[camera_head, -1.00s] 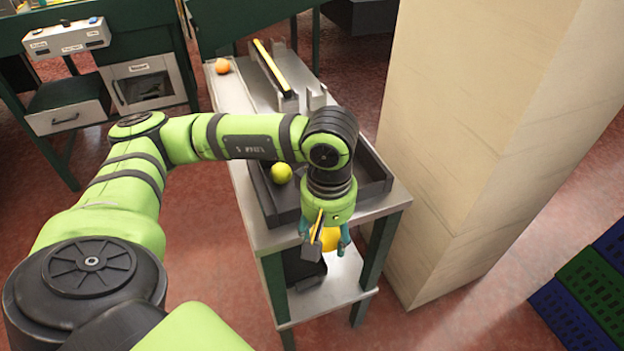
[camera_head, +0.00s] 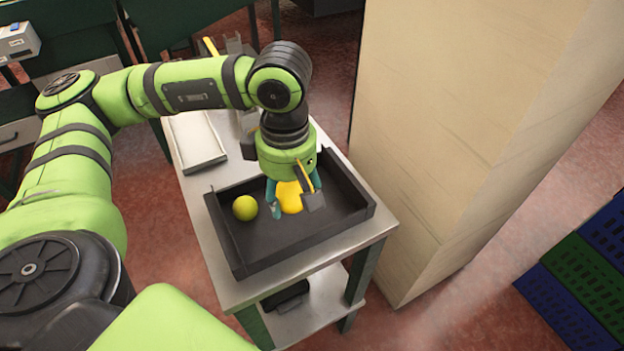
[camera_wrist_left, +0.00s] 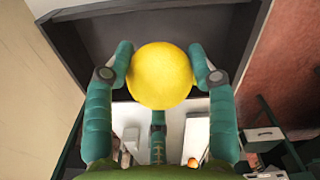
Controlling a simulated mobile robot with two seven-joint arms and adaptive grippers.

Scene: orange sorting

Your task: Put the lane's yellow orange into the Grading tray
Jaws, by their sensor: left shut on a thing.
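The yellow orange (camera_head: 290,197) is held between the teal fingers of my left gripper (camera_head: 294,193). In the left wrist view the yellow orange (camera_wrist_left: 160,75) is pinched between two finger pads, with a third finger below it. The gripper is over the inside of a dark, low-walled tray (camera_head: 240,262) on the steel table. Whether the orange touches the tray floor I cannot tell. A yellow-green round fruit (camera_head: 245,208) lies in the tray, just left of the gripper. I read no label on the tray. My right gripper is not in view.
A pale shallow tray (camera_head: 198,140) lies behind the dark tray. A tall beige pillar (camera_head: 460,150) stands close to the table's right side. Blue and green crates (camera_head: 590,270) are at far right. The dark tray's front half is clear.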

